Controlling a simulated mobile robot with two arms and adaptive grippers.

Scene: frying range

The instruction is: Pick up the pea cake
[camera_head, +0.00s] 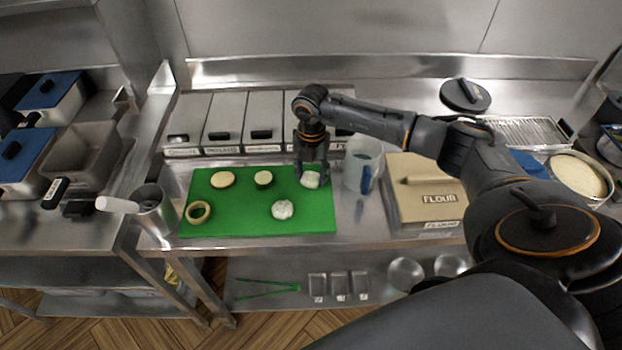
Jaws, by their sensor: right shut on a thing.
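A green cutting board (240,225) lies on the steel counter. My right gripper (311,178) points down at its right side and is shut on a pale, lumpy piece (312,181), low over the board; I cannot tell if the piece still touches it. A similar whitish lump (283,209) lies nearer the front. A flat yellowish disc (222,179) and a small disc with a dark green side (263,181) lie at the back left. I cannot tell for sure which piece is the pea cake. My left gripper is not in view.
A tan ring (190,217) lies at the board's front left. A clear jug (356,178) stands close right of the gripper, then a flour box (425,207). Lidded bins (263,112) line the back. A metal container (155,212) stands at left.

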